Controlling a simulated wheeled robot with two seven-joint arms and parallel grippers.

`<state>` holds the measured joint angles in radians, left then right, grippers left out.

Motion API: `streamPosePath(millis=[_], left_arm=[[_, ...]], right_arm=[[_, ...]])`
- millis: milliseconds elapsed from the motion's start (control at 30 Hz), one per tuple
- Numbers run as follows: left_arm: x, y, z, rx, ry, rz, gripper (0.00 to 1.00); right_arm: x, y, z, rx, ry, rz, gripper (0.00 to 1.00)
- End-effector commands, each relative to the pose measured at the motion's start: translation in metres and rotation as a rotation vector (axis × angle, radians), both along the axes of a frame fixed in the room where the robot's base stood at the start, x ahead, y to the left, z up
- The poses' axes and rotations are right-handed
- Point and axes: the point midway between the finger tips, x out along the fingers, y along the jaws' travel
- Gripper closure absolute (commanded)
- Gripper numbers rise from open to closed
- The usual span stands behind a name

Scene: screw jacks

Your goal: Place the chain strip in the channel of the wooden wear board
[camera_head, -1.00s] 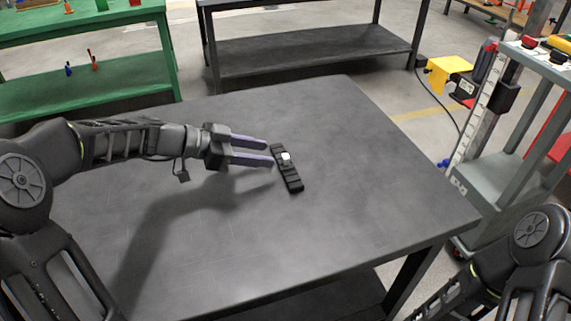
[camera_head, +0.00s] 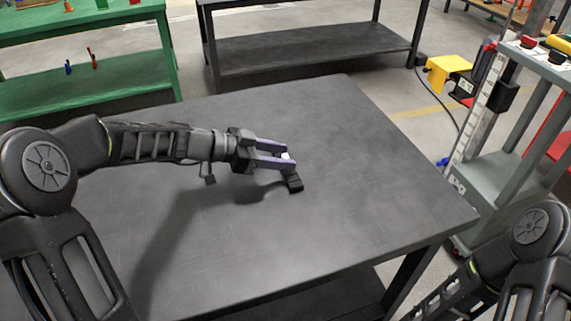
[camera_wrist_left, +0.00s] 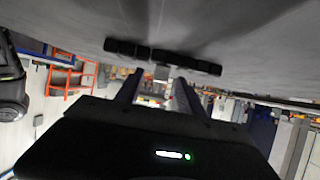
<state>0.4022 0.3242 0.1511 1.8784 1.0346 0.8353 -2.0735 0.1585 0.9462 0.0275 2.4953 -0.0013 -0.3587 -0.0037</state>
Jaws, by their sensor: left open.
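The chain strip (camera_head: 293,183) is a short, dark, segmented strip with a small white piece at its middle, lying on the dark table. My left gripper (camera_head: 289,157) is open, its two purple fingers reaching either side of the white piece and hiding much of the strip. In the left wrist view the strip (camera_wrist_left: 125,48) runs crosswise just ahead of the fingertips, with the white piece in the gap between the fingers (camera_wrist_left: 157,80). I cannot tell whether the fingers touch it. I see no wooden wear board in either view. My right gripper is out of view.
The dark table top (camera_head: 360,180) is otherwise bare, with free room all around the strip. A green bench (camera_head: 100,80) and a dark shelf table (camera_head: 310,45) stand behind. A grey cart (camera_head: 500,180) with a yellow box (camera_head: 447,72) beside it stands at the right.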

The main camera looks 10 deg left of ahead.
Motion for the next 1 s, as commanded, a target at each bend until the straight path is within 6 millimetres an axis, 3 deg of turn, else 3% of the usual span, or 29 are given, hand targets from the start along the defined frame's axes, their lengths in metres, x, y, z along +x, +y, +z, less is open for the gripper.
streamPosePath(millis=[400, 900, 1000], left_arm=[[-0.0001, 0.0006, 0.0, 0.0, 0.001, 0.0, 0.55], [-0.0001, 0.0006, 0.0, 0.0, 0.001, 0.0, 0.96], [-0.0001, 0.0006, 0.0, 0.0, 0.001, 0.0, 1.0]], right_arm=[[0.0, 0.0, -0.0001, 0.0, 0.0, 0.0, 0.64], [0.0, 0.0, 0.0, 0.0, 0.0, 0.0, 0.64], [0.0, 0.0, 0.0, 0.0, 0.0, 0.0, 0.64]])
